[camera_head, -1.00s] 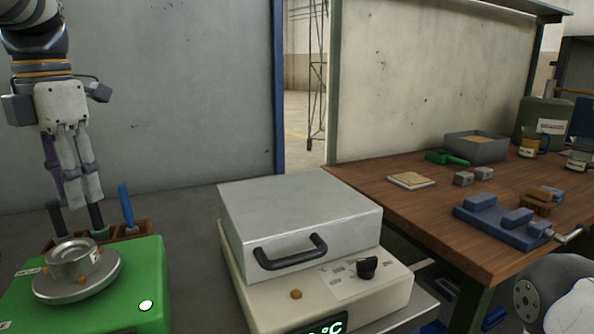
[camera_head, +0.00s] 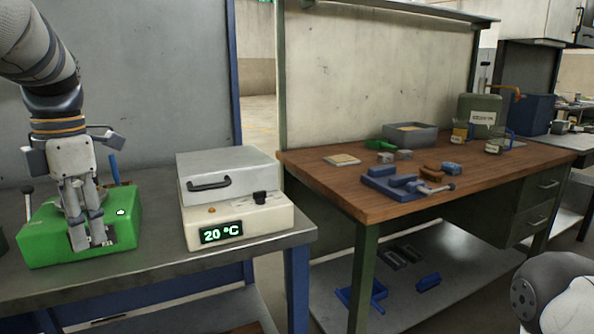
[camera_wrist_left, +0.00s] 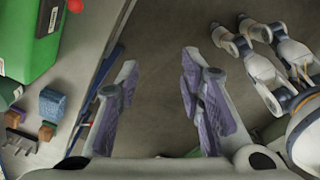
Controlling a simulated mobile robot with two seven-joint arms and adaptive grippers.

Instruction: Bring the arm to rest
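My left gripper (camera_head: 88,240) hangs pointing down at the left of the head view, in front of the green machine (camera_head: 38,240) and hiding part of it. In the left wrist view its two fingers (camera_wrist_left: 160,100) stand well apart with only grey floor between them, so it is open and empty. That view shows it beside the bench edge, over the floor. Part of my right arm (camera_head: 555,290) shows at the lower right of the head view; its gripper is out of the picture.
A closed furnace (camera_head: 228,175) reading 20 °C stands on the grey bench (camera_head: 150,262). The wooden table (camera_head: 335,190) at right holds a blue vise (camera_head: 395,184) and a grey box (camera_head: 411,137). In the wrist view, small blocks (camera_wrist_left: 52,103) lie on the bench at left.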

